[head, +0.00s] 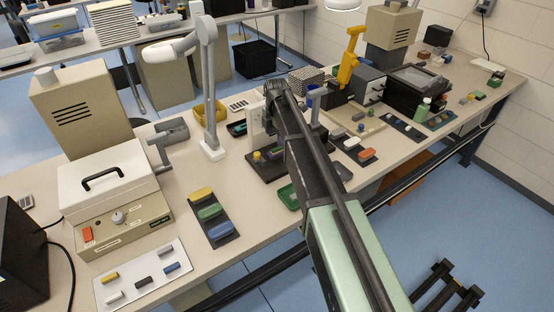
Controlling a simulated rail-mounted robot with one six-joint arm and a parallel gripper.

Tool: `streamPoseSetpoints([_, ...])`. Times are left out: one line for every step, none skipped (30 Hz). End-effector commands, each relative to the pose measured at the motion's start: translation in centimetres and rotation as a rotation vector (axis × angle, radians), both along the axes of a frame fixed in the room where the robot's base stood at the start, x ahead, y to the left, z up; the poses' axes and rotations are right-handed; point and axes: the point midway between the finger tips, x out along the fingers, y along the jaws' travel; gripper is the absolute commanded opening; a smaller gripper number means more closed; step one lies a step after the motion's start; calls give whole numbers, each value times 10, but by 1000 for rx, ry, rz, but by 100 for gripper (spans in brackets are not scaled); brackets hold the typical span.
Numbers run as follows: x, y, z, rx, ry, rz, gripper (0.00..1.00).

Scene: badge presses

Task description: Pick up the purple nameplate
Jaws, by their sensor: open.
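What looks like the purple nameplate (276,153) lies on the dark base (262,172) of a press in the middle of the bench, beside a small yellow piece (257,156). My arm crosses in front and hides part of it. My gripper (269,127) is at the arm's far end, above the press base and close to the white upright (256,122). It is open, but its fingertips are small and partly hidden. I cannot tell how far they are from the nameplate.
A dark tray (224,234) with yellow, green and blue plates and a white board (142,277) with several small plates lie at left. A white lamp (211,150) stands left of the press. A green tray (288,196) is near the front edge. Bare bench shows around the dark tray.

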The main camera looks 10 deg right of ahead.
Motion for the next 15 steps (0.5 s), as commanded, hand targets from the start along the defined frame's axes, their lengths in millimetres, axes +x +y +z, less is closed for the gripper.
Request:
streamPoseSetpoints([0, 0, -16, 0, 0, 0, 68])
streamPoseSetpoints([0, 0, -17, 0, 0, 0, 68])
streamPoseSetpoints([0, 0, -17, 0, 0, 0, 68])
streamPoseSetpoints([0, 0, -16, 0, 0, -1, 68])
streamPoseSetpoints([0, 0, -14, 0, 0, -1, 68])
streamPoseSetpoints([0, 0, -15, 0, 0, -1, 68])
streamPoseSetpoints([0, 0, -18, 0, 0, -1, 68])
streamPoseSetpoints([0, 0, -22, 0, 0, -1, 68])
streamPoseSetpoints([0, 1, -29, 0, 0, -1, 68])
streamPoseSetpoints([0, 1, -35, 0, 0, -1, 68])
streamPoseSetpoints([0, 1, -42, 0, 0, -1, 68])
streamPoseSetpoints([0, 2, -51, 0, 0, -1, 68])
streamPoseSetpoints([0, 2, -57, 0, 0, -1, 68])
streamPoseSetpoints([0, 2, -63, 0, 0, -1, 68])
streamPoseSetpoints([0, 2, -67, 0, 0, -1, 68])
